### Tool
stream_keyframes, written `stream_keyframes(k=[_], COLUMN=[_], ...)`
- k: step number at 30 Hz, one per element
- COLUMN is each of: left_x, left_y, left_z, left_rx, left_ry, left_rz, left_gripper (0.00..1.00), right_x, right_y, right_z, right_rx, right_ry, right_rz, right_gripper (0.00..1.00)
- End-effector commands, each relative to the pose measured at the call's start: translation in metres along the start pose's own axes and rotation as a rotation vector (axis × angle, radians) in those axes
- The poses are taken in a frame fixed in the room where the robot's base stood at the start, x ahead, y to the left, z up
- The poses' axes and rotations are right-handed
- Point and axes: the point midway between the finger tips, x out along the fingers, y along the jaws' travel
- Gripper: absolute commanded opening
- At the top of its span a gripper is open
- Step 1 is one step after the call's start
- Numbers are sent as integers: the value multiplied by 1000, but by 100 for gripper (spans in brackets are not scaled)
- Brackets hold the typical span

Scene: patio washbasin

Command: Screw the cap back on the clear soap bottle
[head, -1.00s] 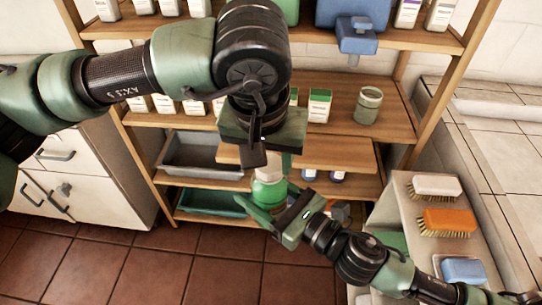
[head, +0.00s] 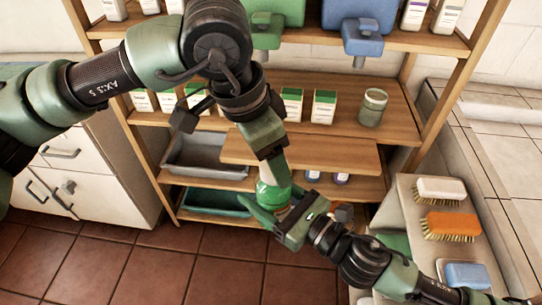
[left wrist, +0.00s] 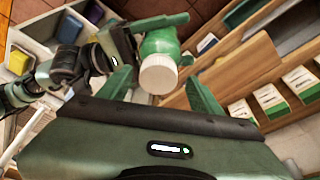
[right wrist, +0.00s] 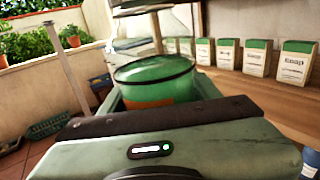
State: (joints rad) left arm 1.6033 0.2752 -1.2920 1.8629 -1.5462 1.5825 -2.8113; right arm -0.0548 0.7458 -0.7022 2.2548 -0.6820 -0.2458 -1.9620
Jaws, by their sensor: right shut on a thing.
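The clear soap bottle (head: 273,194), with green liquid in its lower part, is held in my right gripper (head: 273,212). The right wrist view shows the bottle (right wrist: 155,78) between the fingers, its green liquid above an orange band. The white cap (left wrist: 158,75) sits at the bottle's top end in the left wrist view; I cannot tell how tightly it is on. My left gripper (head: 275,166) is just above the bottle in the head view and hides its top. In the left wrist view its fingers stand apart, with the cap between them and visible gaps.
A wooden shelf unit (head: 300,152) stands behind, with soap boxes (head: 324,106), a jar (head: 372,107) and grey (head: 205,160) and green trays. Blue (head: 368,38) and green dispensers hang above. Brushes (head: 450,226) lie on a ledge at right. Tiled floor is free at lower left.

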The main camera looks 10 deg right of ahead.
Motion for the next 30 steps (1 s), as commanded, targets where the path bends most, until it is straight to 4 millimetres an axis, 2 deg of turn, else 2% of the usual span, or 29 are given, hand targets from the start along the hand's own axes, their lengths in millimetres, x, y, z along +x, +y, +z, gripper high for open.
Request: stream_keyframes(k=[10, 21, 28, 30], left_x=[-2, -42, -43, -43], left_y=[1, 1, 2, 2], left_z=[-1, -12, -12, -12], left_rx=[1, 1, 1, -1], left_ry=[1, 1, 0, 0], left_rz=[1, 1, 3, 3], left_gripper=[65, 65, 65, 62], right_x=[0, 0, 0, 0], right_y=[0, 0, 0, 0], right_z=[2, 2, 3, 3], right_rx=[-1, -1, -1, -1], right_ry=[-5, -5, -5, -5], right_rz=[1, 1, 1, 1], right_gripper=[0, 0, 0, 0])
